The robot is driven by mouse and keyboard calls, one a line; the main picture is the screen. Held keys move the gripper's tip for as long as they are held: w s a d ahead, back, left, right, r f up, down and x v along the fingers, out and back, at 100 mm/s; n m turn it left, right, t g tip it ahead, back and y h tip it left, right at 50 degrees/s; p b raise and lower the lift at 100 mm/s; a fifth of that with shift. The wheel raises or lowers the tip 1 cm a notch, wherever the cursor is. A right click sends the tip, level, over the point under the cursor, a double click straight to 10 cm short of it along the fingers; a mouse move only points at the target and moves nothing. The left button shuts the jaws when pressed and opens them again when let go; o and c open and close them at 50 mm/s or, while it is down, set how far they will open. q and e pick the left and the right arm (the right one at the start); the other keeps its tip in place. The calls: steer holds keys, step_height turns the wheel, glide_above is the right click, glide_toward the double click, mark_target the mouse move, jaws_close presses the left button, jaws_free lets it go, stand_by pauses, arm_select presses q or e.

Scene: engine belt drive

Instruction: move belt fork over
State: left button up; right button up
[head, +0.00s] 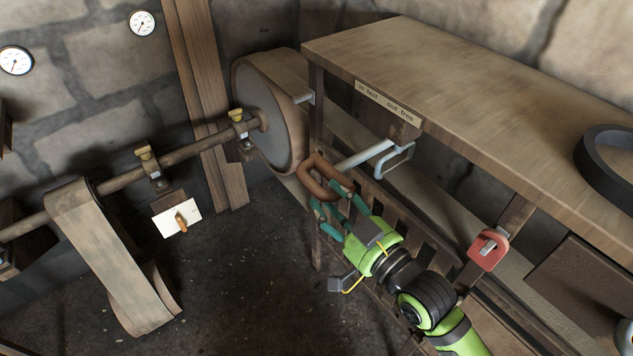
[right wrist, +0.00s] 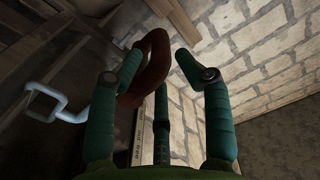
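The belt fork shows in the head view as a grey rod with a squared bracket (head: 396,160) under the bench edge. A brown loop handle (head: 312,172) is at its left end. My right gripper (head: 329,196) is open at the loop, its teal fingers spread. In the right wrist view the loop (right wrist: 154,62) lies between the fingertips (right wrist: 160,55), closer to the left finger and partly hidden by it. I cannot tell whether they touch. The grey bracket (right wrist: 55,100) is at the left there. My left gripper is not in view.
The wooden bench (head: 450,70) with an "in fast / out free" label (head: 388,101) overhangs the fork. A large pulley (head: 270,115) on a shaft stands left of it. A red padlock-like piece (head: 488,250) hangs at the right.

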steer(key=shift+x, duration=2.25)
jaws_close()
steer(key=w+d, duration=0.3)
steer(key=d, duration=0.1)
steer(key=shift+d+f, duration=0.1)
jaws_free()
steer(key=shift+s, duration=0.1)
